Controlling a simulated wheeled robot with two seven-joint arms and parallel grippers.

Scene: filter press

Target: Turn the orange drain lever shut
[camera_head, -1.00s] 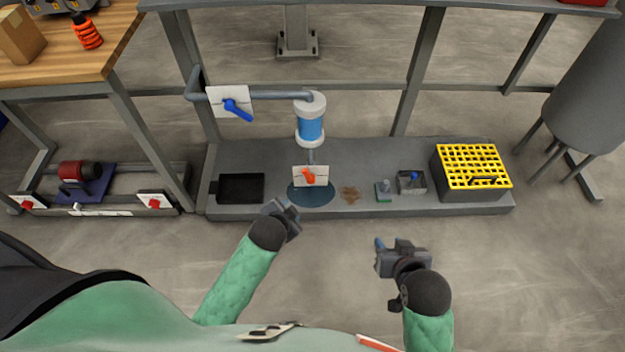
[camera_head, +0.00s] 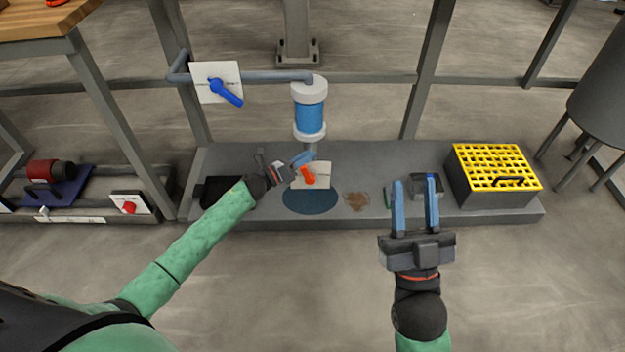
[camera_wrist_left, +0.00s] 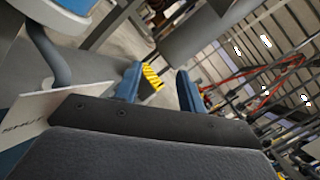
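The orange drain lever (camera_head: 308,175) stands on a white plate (camera_head: 321,174) below the blue and white filter housing (camera_head: 309,116). My left gripper (camera_head: 294,167) is just left of the lever, with its blue fingers apart. I cannot tell whether it touches the lever. In the left wrist view the left gripper's two blue fingertips (camera_wrist_left: 158,88) are apart with nothing between them, and the white plate (camera_wrist_left: 25,117) with partly readable lettering shows at the left. The lever does not show there. My right gripper (camera_head: 414,204) is open and empty at the platform's front edge.
A blue lever (camera_head: 225,91) on a white plate is on the pipe at upper left. A dark blue puddle (camera_head: 311,201) and a brown stain (camera_head: 356,201) mark the grey platform (camera_head: 380,157). A yellow grated box (camera_head: 494,175) stands right.

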